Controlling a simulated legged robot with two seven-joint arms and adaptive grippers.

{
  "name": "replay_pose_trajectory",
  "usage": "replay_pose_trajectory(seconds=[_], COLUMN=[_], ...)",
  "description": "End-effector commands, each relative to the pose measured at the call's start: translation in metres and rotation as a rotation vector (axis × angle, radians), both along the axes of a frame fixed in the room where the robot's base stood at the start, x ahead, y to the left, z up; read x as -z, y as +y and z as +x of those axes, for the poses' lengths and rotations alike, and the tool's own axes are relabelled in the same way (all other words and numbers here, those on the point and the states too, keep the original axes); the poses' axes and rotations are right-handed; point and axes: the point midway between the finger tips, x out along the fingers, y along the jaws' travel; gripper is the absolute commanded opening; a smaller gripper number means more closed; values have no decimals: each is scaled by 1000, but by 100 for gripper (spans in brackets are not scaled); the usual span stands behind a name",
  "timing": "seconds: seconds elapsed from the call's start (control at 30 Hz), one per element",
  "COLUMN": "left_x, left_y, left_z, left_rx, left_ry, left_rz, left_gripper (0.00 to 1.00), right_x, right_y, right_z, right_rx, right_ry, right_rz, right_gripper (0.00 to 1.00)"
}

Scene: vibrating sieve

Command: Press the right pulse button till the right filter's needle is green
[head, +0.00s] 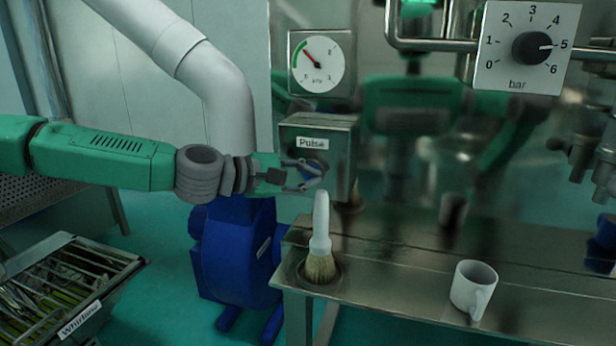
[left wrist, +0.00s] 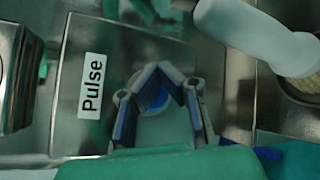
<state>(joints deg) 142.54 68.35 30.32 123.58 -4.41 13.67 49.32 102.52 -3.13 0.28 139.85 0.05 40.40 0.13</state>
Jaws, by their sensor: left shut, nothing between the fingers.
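A steel box with a "Pulse" label (head: 311,143) bears a round blue button (left wrist: 155,102), largely hidden behind my gripper in the head view. My left gripper (head: 319,177) is shut and empty, right in front of the button; I cannot tell if it touches. In the left wrist view its fingertips (left wrist: 171,72) come together over the button's plate. Above the box, a round white gauge (head: 316,63) has a green band along its left side. Its red needle points to the upper left. Only one pulse box and one gauge show. My right gripper is not in view.
A white-handled brush (head: 320,245) stands upright just below my gripper on the steel table (head: 400,285). A white mug (head: 473,288) stands further right. A bar dial (head: 524,47) is at upper right. A blue machine (head: 235,250) is below my arm.

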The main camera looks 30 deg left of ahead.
Motion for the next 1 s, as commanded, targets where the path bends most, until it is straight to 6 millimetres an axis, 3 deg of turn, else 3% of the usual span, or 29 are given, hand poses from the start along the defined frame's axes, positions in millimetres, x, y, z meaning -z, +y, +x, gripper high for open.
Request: replay_pose_trajectory(seconds=[1.0], left_x=[3], left_y=[9], left_z=[-21], left_rx=[2], left_ry=[0], left_rz=[1], left_gripper=[0], right_x=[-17], right_y=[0], right_z=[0], right_rx=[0], right_ry=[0], right_rz=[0], right_gripper=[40])
